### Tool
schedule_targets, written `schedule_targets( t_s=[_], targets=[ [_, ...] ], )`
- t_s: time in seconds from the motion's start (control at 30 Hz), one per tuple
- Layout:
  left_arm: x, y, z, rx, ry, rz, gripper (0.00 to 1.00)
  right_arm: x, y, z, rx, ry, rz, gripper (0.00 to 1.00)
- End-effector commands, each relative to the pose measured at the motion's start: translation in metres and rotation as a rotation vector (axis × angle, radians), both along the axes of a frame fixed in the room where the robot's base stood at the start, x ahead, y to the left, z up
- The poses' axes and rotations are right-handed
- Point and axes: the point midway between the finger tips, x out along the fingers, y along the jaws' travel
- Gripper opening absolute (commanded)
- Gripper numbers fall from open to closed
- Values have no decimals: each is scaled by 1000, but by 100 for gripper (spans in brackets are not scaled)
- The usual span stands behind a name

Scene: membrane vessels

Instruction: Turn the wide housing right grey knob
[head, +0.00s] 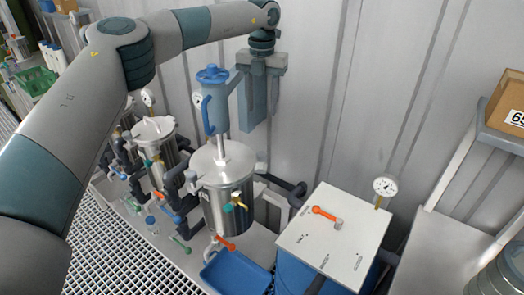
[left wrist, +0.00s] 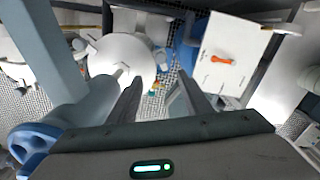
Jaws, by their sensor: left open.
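The wide steel housing (head: 222,205) stands upright at the middle, with a pale lid; its lid also shows in the left wrist view (left wrist: 115,50). A small grey part that looks like the right grey knob (head: 262,164) sits at its upper right side; I cannot make out its shape or setting. My left gripper (head: 263,105) is above and behind the housing, pointing down, near the wall. Its jaws are apart and empty, clear of the knob. In the left wrist view the fingers (left wrist: 161,88) frame the gap beside the lid. My right gripper is not in view.
A white panel with an orange lever (head: 325,214) and a gauge (head: 386,186) is at the right. A blue tray (head: 237,272) lies below. Dark pipes run beside the housing.

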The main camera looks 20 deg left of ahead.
Motion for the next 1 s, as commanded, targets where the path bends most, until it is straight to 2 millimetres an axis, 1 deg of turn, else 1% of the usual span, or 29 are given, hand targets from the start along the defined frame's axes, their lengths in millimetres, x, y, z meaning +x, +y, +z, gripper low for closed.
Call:
schedule_targets(
  t_s=[0.17, 0.37, 0.57, 1.0],
  targets=[
    [0, 0, -5, -1, 2, -1, 45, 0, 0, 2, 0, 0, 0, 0],
    [-1, 0, -21, -1, 3, -1, 45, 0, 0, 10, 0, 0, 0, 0],
    [-1, 0, -52, -2, 5, -1, 45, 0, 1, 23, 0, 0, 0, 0],
    [-1, 0, -131, -1, 4, 0, 45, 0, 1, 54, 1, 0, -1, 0]
  ],
)
